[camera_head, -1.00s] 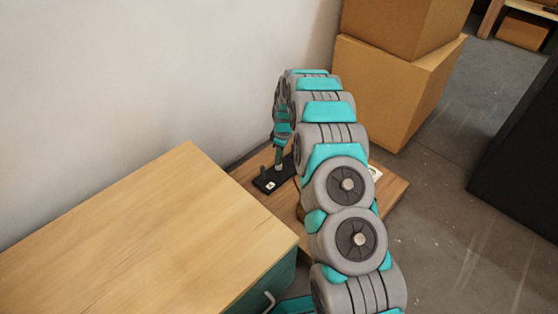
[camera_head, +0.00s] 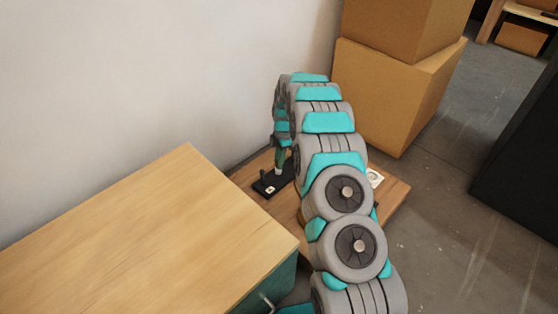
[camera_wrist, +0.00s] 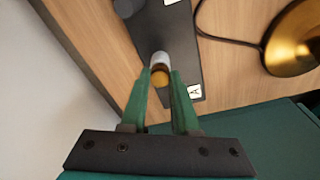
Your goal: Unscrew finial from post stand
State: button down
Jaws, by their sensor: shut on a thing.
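The finial (camera_wrist: 159,77) is a small brass-coloured ball on top of a pale grey post (camera_wrist: 161,59) in the wrist view. The post stands on a black base (camera_wrist: 180,32), which also shows in the head view (camera_head: 268,184). My gripper (camera_wrist: 161,79) points down at the post, with its two green fingers shut on the finial, one on each side. In the head view my gripper (camera_head: 282,157) is small above the black base, and the finial is hidden there by the fingers.
A brass round lamp part (camera_wrist: 296,42) with a dark cord lies to the right in the wrist view. A white label (camera_wrist: 195,91) marked A is on the black base. The wooden tabletop (camera_head: 395,197) meets a white wall. A wooden-topped cabinet (camera_head: 150,235) stands left; cardboard boxes (camera_head: 385,95) stand behind.

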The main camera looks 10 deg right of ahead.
jog(key=n, duration=0.5)
jog(key=shift+g, duration=0.3)
jog(key=c, duration=0.6)
grip_release()
